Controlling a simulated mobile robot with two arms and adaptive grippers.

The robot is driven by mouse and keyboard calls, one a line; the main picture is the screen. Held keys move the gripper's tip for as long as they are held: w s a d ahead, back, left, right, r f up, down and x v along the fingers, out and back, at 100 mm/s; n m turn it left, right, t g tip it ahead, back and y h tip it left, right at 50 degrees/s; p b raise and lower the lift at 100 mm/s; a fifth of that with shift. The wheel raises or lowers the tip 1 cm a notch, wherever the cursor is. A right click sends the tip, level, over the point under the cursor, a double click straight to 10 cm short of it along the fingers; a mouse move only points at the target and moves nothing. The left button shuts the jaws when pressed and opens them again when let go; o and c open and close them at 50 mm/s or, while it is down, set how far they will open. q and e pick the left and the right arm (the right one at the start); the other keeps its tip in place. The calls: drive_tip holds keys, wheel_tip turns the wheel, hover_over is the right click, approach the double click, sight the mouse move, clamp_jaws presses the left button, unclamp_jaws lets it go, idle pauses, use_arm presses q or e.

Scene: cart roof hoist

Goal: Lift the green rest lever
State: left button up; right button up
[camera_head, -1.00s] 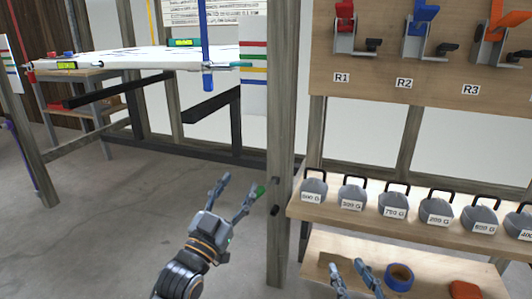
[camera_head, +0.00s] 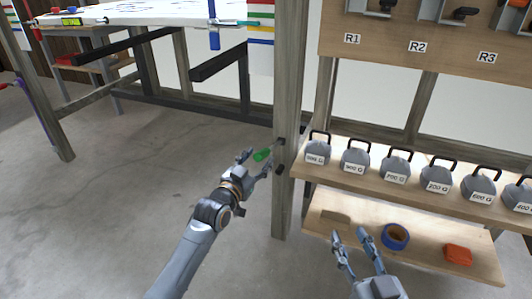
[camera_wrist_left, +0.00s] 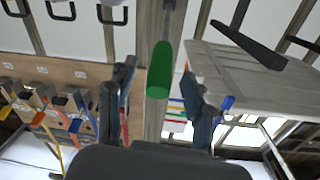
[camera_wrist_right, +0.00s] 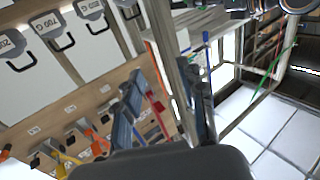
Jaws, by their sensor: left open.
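The green rest lever (camera_head: 262,155) sticks out at the wooden post (camera_head: 287,110). In the left wrist view its green grip (camera_wrist_left: 160,72) shows between my two finger lines, on a thin grey rod. My left gripper (camera_head: 256,164) is open and empty, right at the lever. One finger shows on each side of the grip. I cannot tell whether either finger touches it. My right gripper (camera_head: 350,238) is open and empty, in front of the lower shelf.
Several grey weights (camera_head: 355,158) stand on the upper shelf right of the post. A blue tape roll (camera_head: 396,236) and an orange block (camera_head: 458,254) lie on the lower shelf (camera_head: 420,262). A white panel (camera_head: 150,14) on dark arms is at upper left. The floor at left is clear.

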sight(266, 149)
use_arm(q)
drive_tip(key=b+x, duration=0.1)
drive_tip(key=x, duration=0.4)
drive_tip(key=shift+w+d+b, duration=0.1)
drive_tip(key=shift+w+b, duration=0.2)
drive_tip(key=shift+b, duration=0.05)
use_arm(e)
wheel_tip(266, 149, up, 8)
drive_tip(key=s+t+y, duration=0.1)
drive_tip(key=t+y, duration=0.1)
drive_tip(key=t, duration=0.3)
drive_tip(key=shift+s+a+r, duration=0.15)
drive_tip(key=shift+s+a, duration=0.2)
drive_tip(key=shift+s, duration=0.05)
use_arm(q)
clamp_jaws()
